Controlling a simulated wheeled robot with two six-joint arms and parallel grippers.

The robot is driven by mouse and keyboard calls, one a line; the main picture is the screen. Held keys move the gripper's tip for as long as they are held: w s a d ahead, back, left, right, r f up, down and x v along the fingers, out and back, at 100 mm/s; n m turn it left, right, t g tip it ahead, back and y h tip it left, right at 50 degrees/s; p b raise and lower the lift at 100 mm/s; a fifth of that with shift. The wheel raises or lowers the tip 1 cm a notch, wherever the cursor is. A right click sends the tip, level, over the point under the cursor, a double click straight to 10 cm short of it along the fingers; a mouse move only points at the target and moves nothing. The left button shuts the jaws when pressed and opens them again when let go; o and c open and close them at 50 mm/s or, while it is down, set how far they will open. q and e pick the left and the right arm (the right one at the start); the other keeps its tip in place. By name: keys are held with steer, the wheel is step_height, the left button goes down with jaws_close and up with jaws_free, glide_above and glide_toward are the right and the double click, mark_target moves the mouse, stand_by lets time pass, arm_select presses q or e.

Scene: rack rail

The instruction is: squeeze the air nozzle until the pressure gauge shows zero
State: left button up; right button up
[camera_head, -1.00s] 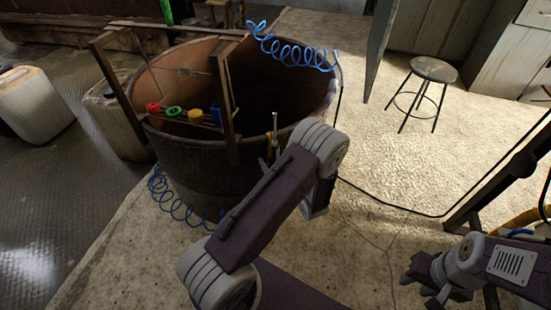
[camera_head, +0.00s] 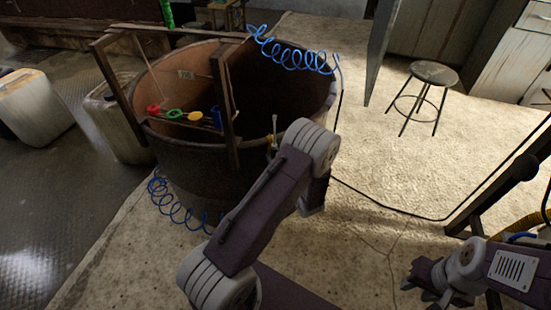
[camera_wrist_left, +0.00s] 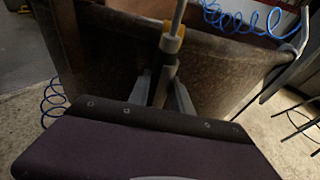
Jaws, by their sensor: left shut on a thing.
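The air nozzle (camera_wrist_left: 171,45), a grey upright tool with a yellow band and thin metal stem, stands at the tub's near rim in the left wrist view. My left gripper (camera_wrist_left: 162,86) is shut on its grey lower body. In the head view the nozzle's upper part (camera_head: 274,130) shows beside my left arm, which hides that gripper. My right gripper (camera_head: 430,284) is at the lower right, empty, with its fingers apart.
A large rusty tub (camera_head: 190,150) has a wooden frame (camera_head: 230,110) and red, green, yellow and blue pieces on a bar. A coiled blue hose (camera_head: 290,55) hangs at its rim. A stool (camera_head: 434,73) and a pale jug (camera_head: 30,108) stand apart.

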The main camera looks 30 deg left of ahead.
mark_target(277, 151)
stand_by(0.3)
arm_select(q)
step_height(277, 151, up, 4)
steer(key=p, duration=0.3)
stand_by(0.4)
steer(key=s+d+p, duration=0.1)
steer(key=s+d, duration=0.3)
steer(key=d, duration=0.2)
steer(key=shift+s+d, duration=0.25)
steer(key=shift+s, duration=0.1)
